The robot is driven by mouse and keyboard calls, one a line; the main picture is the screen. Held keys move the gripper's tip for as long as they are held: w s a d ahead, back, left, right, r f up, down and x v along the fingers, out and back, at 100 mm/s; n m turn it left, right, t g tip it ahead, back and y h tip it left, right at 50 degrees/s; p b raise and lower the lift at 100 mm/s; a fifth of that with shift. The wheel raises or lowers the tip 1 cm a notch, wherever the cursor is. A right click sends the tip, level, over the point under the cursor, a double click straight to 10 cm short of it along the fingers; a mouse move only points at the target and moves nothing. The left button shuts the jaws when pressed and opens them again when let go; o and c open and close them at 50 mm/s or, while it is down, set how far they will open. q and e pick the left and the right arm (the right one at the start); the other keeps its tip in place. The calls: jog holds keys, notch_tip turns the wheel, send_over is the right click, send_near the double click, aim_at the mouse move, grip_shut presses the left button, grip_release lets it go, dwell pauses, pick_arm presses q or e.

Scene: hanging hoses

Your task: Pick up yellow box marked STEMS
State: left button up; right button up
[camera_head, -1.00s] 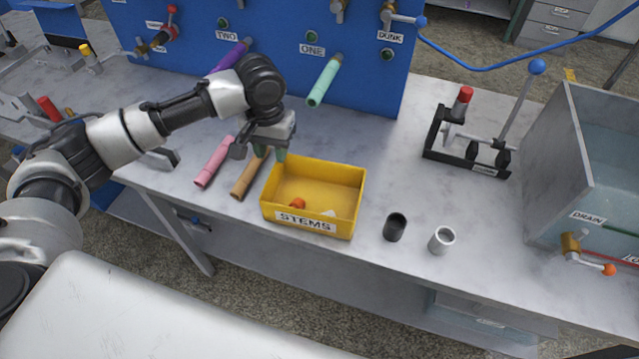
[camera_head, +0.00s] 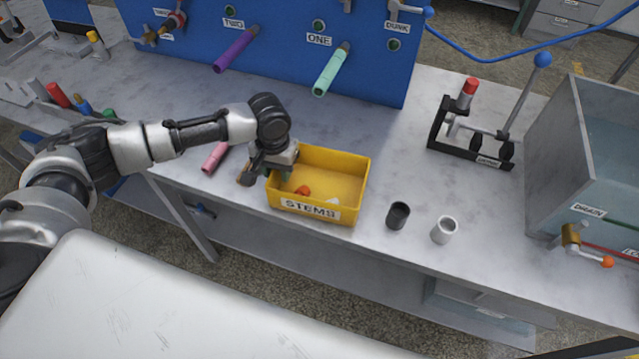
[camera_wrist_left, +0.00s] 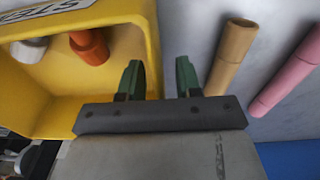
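The yellow box marked STEMS (camera_head: 312,211) stands on the workbench near its front edge, label facing me. An orange piece (camera_head: 303,190) and a white piece lie inside it. My left gripper (camera_head: 270,175) is at the box's left wall, pointing down. In the left wrist view the gripper (camera_wrist_left: 158,78) is open, with its two green-padded fingers apart. One finger is over the inside of the yellow box (camera_wrist_left: 148,40) and the other is outside, with the wall between them. I cannot tell whether either finger touches the wall. My right gripper is not in view.
Tan (camera_wrist_left: 232,55) and pink (camera_head: 215,158) tubes lie left of the box. Black (camera_head: 398,215) and white (camera_head: 444,230) cups stand to its right. A black stand (camera_head: 470,140) and a grey tank (camera_head: 600,140) are farther right. The blue panel (camera_head: 290,60) with hoses rises behind.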

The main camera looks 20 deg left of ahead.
pick_arm(q)
jog(key=shift+r, duration=0.1)
grip_shut()
